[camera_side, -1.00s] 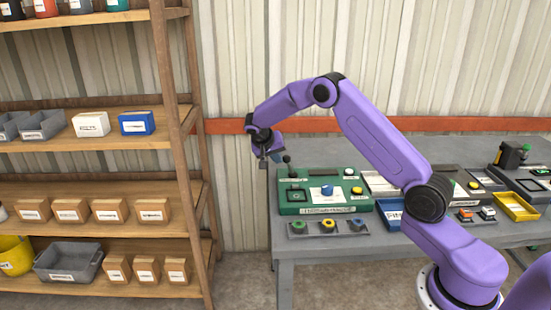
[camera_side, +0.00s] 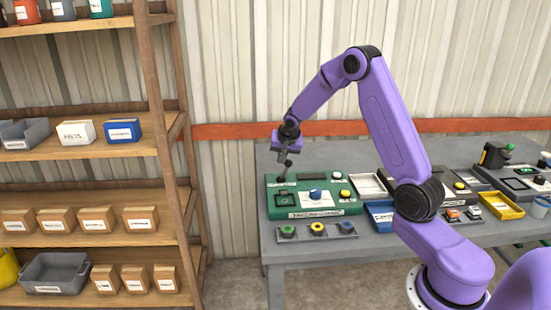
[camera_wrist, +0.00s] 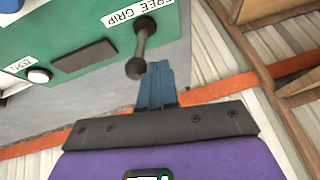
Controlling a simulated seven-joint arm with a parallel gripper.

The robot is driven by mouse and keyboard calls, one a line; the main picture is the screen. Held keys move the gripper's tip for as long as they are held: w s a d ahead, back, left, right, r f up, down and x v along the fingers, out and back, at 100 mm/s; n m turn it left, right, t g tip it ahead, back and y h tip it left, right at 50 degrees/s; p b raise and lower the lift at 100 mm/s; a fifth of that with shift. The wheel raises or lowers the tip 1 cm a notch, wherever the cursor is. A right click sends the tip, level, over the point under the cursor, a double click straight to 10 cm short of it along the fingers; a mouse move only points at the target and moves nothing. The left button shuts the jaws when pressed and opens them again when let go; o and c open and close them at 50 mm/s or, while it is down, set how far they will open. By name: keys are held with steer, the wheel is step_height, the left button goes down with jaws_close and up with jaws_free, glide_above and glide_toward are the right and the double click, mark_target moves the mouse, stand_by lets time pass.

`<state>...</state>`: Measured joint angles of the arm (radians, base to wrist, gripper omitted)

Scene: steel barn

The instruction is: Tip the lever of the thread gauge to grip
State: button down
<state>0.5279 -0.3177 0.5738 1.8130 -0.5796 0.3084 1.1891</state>
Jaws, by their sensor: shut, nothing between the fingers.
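The thread gauge appears to be the green box (camera_side: 334,208) on the grey bench; its front label is too blurred to read. Its lever (camera_side: 283,175), dark with a round knob, stands at the box's back left corner. In the wrist view the lever (camera_wrist: 136,66) points towards the camera beside the words FREE and GRIP on the green panel (camera_wrist: 90,28). My gripper (camera_side: 283,160) is just above the lever. Its blue fingers (camera_wrist: 157,70) are shut and empty, close beside the knob. I cannot tell whether they touch it, nor which way the lever is tipped.
The box also carries a blue button (camera_side: 316,194) and a yellow button (camera_side: 345,194). A grey strip with several coloured knobs (camera_side: 318,231) lies in front. Trays and other devices fill the bench to the right. A wooden shelf (camera_side: 160,120) stands left. The bench behind the box is clear.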

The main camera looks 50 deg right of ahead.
steer(key=shift+s+d, duration=0.3)
steer(key=shift+s, duration=0.05)
stand_by(0.4)
